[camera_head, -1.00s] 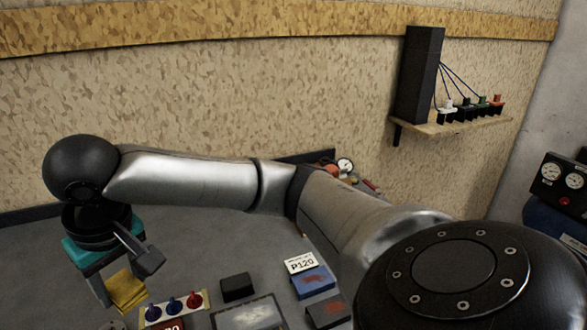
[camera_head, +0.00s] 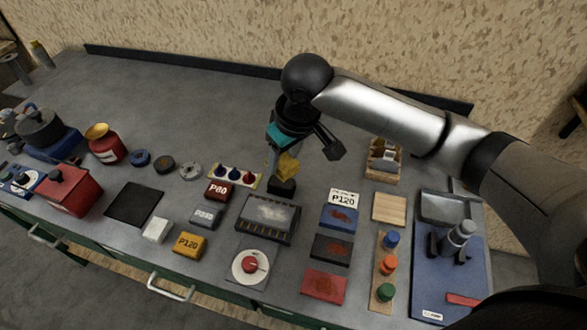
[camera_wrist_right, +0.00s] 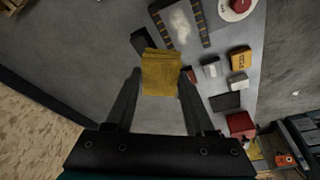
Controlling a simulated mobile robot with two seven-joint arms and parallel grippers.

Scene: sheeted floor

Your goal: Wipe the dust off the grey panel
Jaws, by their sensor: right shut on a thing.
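The grey panel (camera_head: 266,219) lies flat in a dark frame on the bench, with a whitish dust patch (camera_head: 270,209) on it. The panel also shows at the top of the right wrist view (camera_wrist_right: 181,24), dust patch included. My right gripper (camera_head: 285,160) is shut on a folded yellow cloth (camera_head: 289,168). In the right wrist view the cloth (camera_wrist_right: 160,75) sits between the two fingertips. The gripper holds it behind the panel, near a small black block (camera_head: 283,188), apart from the panel. My left gripper is not in view.
Left of the panel are sanding blocks, including P80 (camera_head: 218,190) and a yellow P120 (camera_head: 190,244). Right of it lie blue, dark and red plates (camera_head: 324,286). A knob strip (camera_head: 235,175) stands close to the cloth. The back left of the bench is clear.

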